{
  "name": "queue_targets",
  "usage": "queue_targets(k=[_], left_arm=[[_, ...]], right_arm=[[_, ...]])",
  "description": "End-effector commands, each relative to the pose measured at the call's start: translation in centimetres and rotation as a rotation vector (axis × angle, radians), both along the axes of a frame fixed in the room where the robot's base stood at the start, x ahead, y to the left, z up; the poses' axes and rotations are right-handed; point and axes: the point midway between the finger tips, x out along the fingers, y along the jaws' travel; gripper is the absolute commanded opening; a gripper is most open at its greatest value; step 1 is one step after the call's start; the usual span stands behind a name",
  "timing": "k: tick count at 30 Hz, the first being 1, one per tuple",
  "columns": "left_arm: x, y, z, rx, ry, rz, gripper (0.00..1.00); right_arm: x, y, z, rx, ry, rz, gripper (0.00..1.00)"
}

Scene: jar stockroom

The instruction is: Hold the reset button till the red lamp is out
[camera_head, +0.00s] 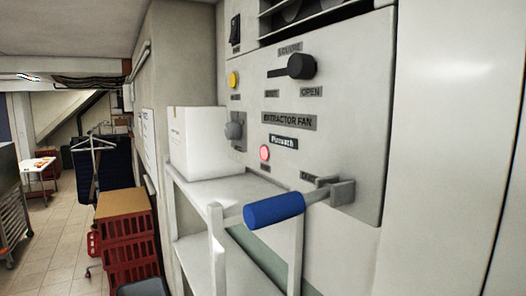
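A pale control panel (345,125) marked "EXTRACTOR FAN" faces me at an angle. A round red lamp (264,152) sits low on its left part and shows a bright pinkish red, so it looks lit. A round yellow button (233,79) is near the panel's upper left edge. Its small label is too small to read, so I cannot tell whether it is the reset button. Neither of my grippers is in view, and nothing is seen touching the panel's controls.
A lever with a blue grip (274,210) sticks out from the panel's lower right. A black louvre handle (300,66) and a black switch (235,30) are above. A white box (197,142) stands on a pale shelf (228,190). Red crates (130,240) stand at left.

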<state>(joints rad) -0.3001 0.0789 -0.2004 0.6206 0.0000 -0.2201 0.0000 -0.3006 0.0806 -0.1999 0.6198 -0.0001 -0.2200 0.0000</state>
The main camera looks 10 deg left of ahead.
Motion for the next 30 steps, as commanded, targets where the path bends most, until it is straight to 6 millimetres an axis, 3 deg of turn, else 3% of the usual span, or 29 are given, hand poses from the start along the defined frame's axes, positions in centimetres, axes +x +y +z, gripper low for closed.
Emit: queue_targets(k=[12,18,30], left_arm=[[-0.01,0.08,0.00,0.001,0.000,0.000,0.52],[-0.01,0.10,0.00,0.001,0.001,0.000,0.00],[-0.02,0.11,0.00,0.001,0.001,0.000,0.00]], right_arm=[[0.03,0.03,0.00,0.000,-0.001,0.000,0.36],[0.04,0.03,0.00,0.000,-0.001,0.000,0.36],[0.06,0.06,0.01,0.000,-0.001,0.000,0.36]])
